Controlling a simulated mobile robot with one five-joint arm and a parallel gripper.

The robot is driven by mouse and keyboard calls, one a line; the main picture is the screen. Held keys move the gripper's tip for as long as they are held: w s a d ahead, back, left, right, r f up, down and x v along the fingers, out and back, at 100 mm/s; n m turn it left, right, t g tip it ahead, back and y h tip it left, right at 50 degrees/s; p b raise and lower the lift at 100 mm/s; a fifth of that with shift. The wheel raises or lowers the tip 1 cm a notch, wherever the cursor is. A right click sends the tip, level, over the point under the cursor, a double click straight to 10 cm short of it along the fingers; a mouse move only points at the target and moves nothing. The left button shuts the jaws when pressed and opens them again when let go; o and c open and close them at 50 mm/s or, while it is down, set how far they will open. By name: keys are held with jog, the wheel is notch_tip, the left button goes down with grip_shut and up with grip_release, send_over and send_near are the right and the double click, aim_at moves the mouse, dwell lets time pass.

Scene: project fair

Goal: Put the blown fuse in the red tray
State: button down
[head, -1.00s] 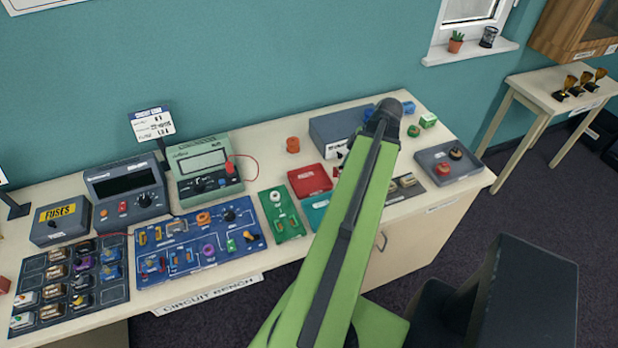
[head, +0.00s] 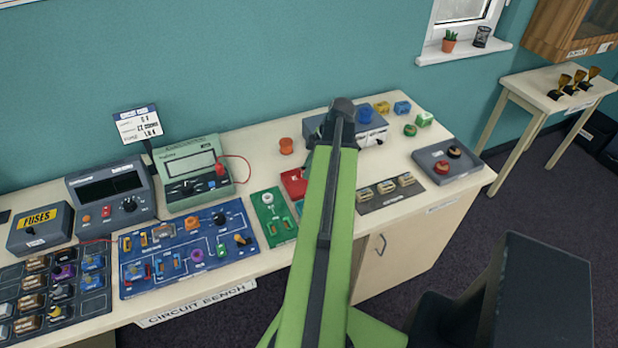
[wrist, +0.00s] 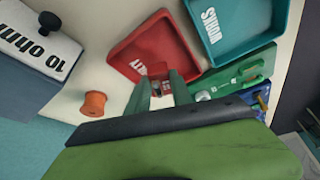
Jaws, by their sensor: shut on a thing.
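The red tray (head: 291,186) lies on the bench, partly hidden by my arm in the head view. In the wrist view the red tray (wrist: 150,42) lies under and beyond my fingertips. My gripper is hidden in the head view.
A teal tray labelled WORKS (wrist: 232,62) adjoins the red one. A grey box marked 10 ohm (wrist: 38,45) and an orange spool (wrist: 94,103) stand on the other side. The blue circuit board (head: 188,250), green board (head: 273,217) and FUSES box (head: 40,230) are to the left.

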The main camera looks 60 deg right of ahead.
notch_tip(320, 180, down, 4)
jog(key=b, duration=0.3)
jog(key=shift+f+b, duration=0.1)
jog(key=shift+b, duration=0.2)
jog(key=shift+r, duration=0.25)
jog(key=shift+f, duration=0.2)
jog(key=c, duration=1.1)
grip_release()
jog(key=shift+c, duration=0.2)
jog(key=shift+r, duration=0.1)
jog(key=p+v, duration=1.1)
jog(key=v, duration=0.1)
jog(key=shift+p, duration=0.3)
